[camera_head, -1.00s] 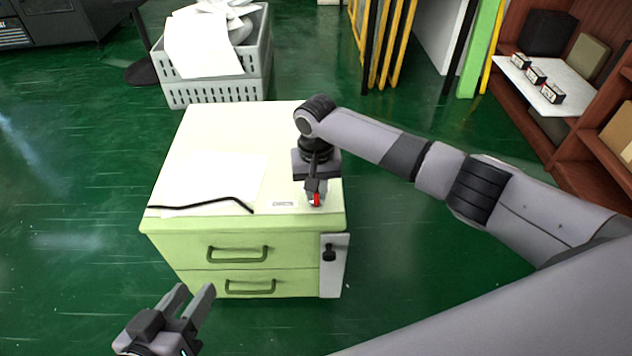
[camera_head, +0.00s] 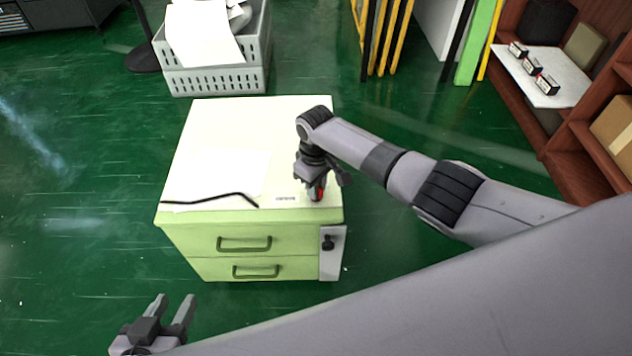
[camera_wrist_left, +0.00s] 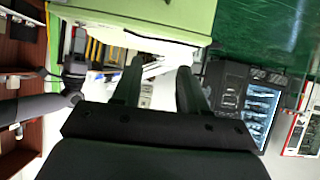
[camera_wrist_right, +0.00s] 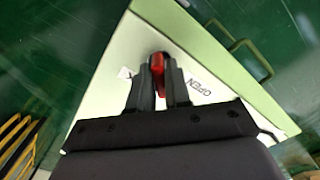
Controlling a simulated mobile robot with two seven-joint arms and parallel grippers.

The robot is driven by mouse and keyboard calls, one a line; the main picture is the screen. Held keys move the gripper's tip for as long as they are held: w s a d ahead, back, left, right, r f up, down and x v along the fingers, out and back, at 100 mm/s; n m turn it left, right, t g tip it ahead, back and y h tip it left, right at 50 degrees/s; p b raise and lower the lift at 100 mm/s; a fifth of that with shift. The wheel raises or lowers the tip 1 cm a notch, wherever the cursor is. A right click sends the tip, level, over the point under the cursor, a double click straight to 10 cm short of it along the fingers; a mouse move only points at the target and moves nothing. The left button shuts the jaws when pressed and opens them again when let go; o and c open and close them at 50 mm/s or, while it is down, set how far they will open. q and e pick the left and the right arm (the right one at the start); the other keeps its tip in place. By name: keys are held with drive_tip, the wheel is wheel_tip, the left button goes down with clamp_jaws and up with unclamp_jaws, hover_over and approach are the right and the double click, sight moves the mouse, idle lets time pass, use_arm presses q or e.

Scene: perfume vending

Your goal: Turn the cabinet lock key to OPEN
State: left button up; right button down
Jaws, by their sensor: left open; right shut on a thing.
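The red key (camera_wrist_right: 155,66) sits on the cabinet top in the right wrist view, between the fingertips of my right gripper (camera_wrist_right: 160,75), which is shut on it. A bit of red also shows in the head view (camera_head: 320,194), under the right gripper (camera_head: 316,190). The word OPEN (camera_wrist_right: 200,87) is printed right of the key. The lock itself is mostly hidden by the fingers. The pale green cabinet (camera_head: 290,238) has two drawers. My left gripper (camera_head: 175,305) is open and empty, in front of the cabinet and left of it.
A white sheet (camera_head: 218,172) and a black cable (camera_head: 215,198) lie on the cabinet top. A small plate with a black knob (camera_head: 327,243) is on its front right. A grey crate of paper (camera_head: 215,79) stands behind; shelves (camera_head: 580,150) stand at right. Green floor is clear at left.

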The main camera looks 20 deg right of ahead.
drive_tip(key=n, duration=0.6)
use_arm(q)
drive_tip(key=shift+s+a+f+p, duration=0.15)
drive_tip(key=shift+a+f+p, duration=0.05)
drive_tip(key=shift+a+p, duration=0.1)
use_arm(e)
drive_tip(key=shift+n, duration=1.2)
drive_tip(key=c, duration=1.2)
unclamp_jaws()
use_arm(q)
drive_tip(key=shift+r, duration=0.1)
use_arm(e)
drive_tip(key=shift+o, duration=0.2)
